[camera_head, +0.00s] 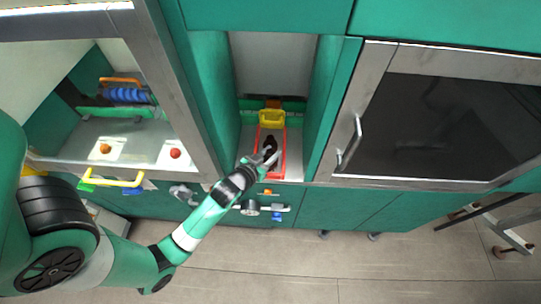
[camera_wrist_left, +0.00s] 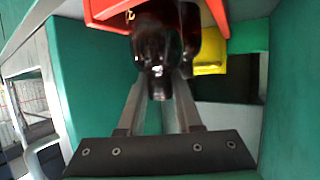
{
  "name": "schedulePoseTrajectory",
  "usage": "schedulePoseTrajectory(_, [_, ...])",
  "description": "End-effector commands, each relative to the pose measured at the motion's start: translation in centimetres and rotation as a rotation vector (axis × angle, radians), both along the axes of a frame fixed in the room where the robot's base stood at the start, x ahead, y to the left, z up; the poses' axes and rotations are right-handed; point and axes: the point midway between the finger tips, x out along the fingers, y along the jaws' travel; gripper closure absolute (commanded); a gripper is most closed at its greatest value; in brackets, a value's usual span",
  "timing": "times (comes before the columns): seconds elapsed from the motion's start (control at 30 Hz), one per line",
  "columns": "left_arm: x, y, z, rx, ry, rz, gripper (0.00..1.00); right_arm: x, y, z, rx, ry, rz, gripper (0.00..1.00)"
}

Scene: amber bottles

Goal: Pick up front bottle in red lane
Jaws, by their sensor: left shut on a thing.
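A dark amber bottle (camera_head: 270,142) stands in the red lane (camera_head: 259,166), a red-edged strip in the narrow bay between the cabinets. My left gripper (camera_head: 270,155) reaches into the front of this lane and is shut on the bottle. In the left wrist view, the dark, glossy bottle (camera_wrist_left: 155,48) sits between the two metal fingers (camera_wrist_left: 160,82), with the red lane (camera_wrist_left: 105,10) beside and behind it. Whether the bottle touches the lane floor cannot be told. My right gripper is not in view.
A yellow bin (camera_head: 271,118) stands at the back of the lane. Green walls (camera_head: 322,105) close in on both sides of the bay.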

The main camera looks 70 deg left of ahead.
Motion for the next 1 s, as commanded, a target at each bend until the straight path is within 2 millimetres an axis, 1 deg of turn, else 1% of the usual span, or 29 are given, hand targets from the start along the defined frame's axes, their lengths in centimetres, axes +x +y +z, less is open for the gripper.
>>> schedulePoseTrajectory(0.03, [0.1,0.0,1.2,0.002,-0.005,-0.001,1.00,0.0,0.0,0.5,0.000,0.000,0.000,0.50])
schedulePoseTrajectory(0.1, [0.0,-0.3,2.4,0.001,-0.004,-0.003,1.00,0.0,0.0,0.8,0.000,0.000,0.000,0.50])
schedulePoseTrajectory(0.17, [-0.4,-1.4,3.5,0.002,-0.004,-0.006,1.00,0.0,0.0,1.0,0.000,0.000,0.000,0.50])
schedulePoseTrajectory(0.33, [-2.1,-5.2,8.5,0.002,-0.007,-0.010,1.00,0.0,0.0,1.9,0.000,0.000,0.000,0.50])
schedulePoseTrajectory(0.4, [-3.1,-7.6,9.8,0.002,0.005,-0.016,1.00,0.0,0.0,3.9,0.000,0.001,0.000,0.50])
schedulePoseTrajectory(0.43, [-3.4,-8.3,10.6,0.000,0.010,-0.015,1.00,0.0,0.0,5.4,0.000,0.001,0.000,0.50])
schedulePoseTrajectory(0.5, [-4.1,-9.8,11.4,0.002,0.010,-0.014,1.00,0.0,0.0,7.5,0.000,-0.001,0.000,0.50])
schedulePoseTrajectory(0.6, [-4.9,-11.3,12.1,0.005,0.007,-0.013,1.00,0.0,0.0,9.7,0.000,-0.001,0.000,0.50])
schedulePoseTrajectory(0.73, [-5.2,-12.2,12.0,0.001,0.008,-0.003,1.00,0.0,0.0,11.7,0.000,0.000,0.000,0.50])
schedulePoseTrajectory(0.83, [-5.5,-12.6,11.9,0.002,0.005,-0.003,1.00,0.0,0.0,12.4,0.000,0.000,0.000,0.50])
schedulePoseTrajectory(1.0, [-5.6,-12.9,11.7,0.002,0.000,-0.002,1.00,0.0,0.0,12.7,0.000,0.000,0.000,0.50])
